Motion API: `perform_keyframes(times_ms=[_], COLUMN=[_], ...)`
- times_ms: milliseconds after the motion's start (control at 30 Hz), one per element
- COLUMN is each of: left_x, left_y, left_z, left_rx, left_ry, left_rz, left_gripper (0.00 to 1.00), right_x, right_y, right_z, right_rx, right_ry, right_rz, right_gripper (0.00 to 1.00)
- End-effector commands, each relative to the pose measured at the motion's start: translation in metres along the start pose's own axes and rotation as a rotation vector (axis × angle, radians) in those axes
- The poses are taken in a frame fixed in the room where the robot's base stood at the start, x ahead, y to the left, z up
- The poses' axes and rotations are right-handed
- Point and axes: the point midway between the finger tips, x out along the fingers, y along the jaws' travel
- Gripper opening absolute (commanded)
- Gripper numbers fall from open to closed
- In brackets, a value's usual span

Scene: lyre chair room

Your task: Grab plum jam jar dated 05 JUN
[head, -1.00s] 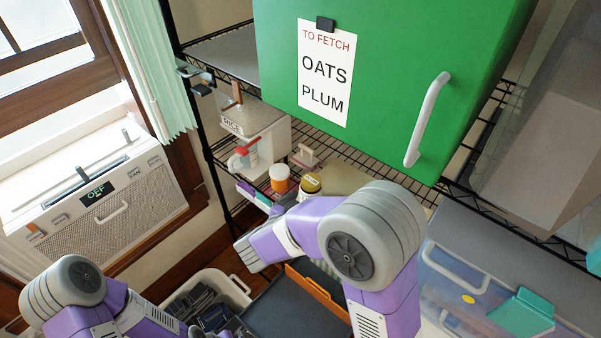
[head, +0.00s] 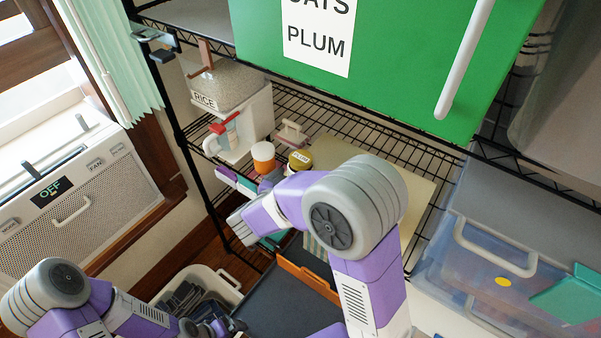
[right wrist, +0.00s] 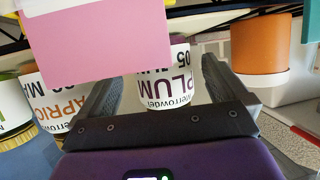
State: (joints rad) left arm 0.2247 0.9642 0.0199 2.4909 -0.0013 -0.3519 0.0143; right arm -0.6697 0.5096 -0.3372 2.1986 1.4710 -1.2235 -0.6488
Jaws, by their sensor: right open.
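In the right wrist view the plum jar (right wrist: 168,88) is white with purple lettering PLUM and a date line that reads 05 JUN, partly covered. It stands between the two fingers of my open right gripper (right wrist: 165,90), with no clear grip on it. A pink card (right wrist: 98,42) hides part of the jar. An apricot jar (right wrist: 55,103) with orange lettering is left of the fingers. In the head view my right forearm hides the right gripper. A grey part at the bottom left seems to be my left gripper (head: 215,328); its fingers are not clear.
The green cabinet (head: 390,60) overhangs the shelf. A clear bin (head: 490,270) is at right.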

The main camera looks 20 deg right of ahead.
Motion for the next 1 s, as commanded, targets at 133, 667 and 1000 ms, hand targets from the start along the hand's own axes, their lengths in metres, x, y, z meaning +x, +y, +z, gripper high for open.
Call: perform_keyframes(times_ms=[133, 667, 1000], left_x=[0.015, 0.017, 0.017], left_y=[-0.005, -0.006, -0.006], left_z=[-0.001, -0.001, -0.001], left_rx=[0.000, 0.000, 0.000], left_ry=[0.000, 0.000, 0.000], left_rz=[0.000, 0.000, 0.000], left_gripper=[1.00, 1.00, 1.00], right_x=[0.026, 0.040, 0.040], right_y=[-0.001, -0.002, -0.002], right_z=[0.004, 0.001, 0.001], right_rx=[0.002, 0.000, 0.001], right_ry=[0.000, -0.002, 0.000], right_rz=[0.004, 0.000, 0.000], right_gripper=[1.00, 0.72, 0.30])
